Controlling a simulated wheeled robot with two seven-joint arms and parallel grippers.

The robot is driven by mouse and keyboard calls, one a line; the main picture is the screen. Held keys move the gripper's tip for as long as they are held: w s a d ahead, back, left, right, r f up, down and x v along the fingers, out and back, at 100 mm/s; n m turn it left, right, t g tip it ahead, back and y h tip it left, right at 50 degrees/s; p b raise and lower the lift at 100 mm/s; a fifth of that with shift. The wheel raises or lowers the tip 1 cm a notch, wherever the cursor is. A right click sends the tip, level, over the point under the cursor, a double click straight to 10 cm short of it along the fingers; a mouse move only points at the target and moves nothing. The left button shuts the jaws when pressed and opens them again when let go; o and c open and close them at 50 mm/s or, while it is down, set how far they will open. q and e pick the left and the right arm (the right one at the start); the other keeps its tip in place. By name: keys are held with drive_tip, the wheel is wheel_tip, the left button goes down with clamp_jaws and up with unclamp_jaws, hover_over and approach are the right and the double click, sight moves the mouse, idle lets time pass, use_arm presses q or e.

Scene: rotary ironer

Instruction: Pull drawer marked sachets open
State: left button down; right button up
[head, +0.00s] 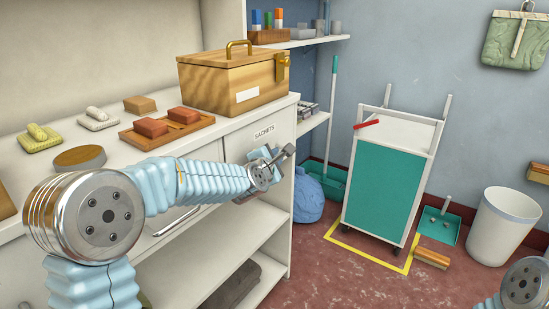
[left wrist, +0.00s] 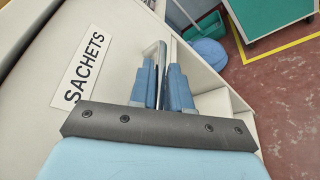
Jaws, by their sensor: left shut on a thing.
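The drawer marked SACHETS (head: 250,146) is in the white cabinet's front, under the right end of the counter. Its printed label (left wrist: 83,69) shows large at the left of the left wrist view. My left gripper (head: 270,162) is at this drawer's front, just below the label. In the left wrist view its two blue fingers (left wrist: 160,85) are shut on the drawer's metal bar handle (left wrist: 161,58). The gripper hides most of the handle in the head view. No clear gap shows around the drawer front. My right gripper is out of view.
On the counter (head: 200,143) stand a wooden box (head: 235,80), soap bars on a wooden tray (head: 170,124) and brushes. Below the drawers is an open shelf (head: 215,255). A green-fronted cart (head: 385,180) stands to the right, with red floor between.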

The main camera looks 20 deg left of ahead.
use_arm(q)
drive_tip(key=shift+d, duration=0.1)
drive_tip(key=s+d, duration=0.4)
drive_tip(key=d, duration=0.8)
drive_tip(key=s+d, duration=0.4)
drive_tip(key=d, duration=0.8)
drive_tip(key=shift+s, duration=0.4)
drive_tip(key=c, duration=1.2)
unclamp_jaws()
drive_tip(key=shift+o, duration=0.2)
drive_tip(key=v, duration=1.3)
drive_tip(key=shift+s+b, duration=0.35)
drive_tip(key=shift+s, duration=0.05)
drive_tip(key=shift+r, duration=0.1)
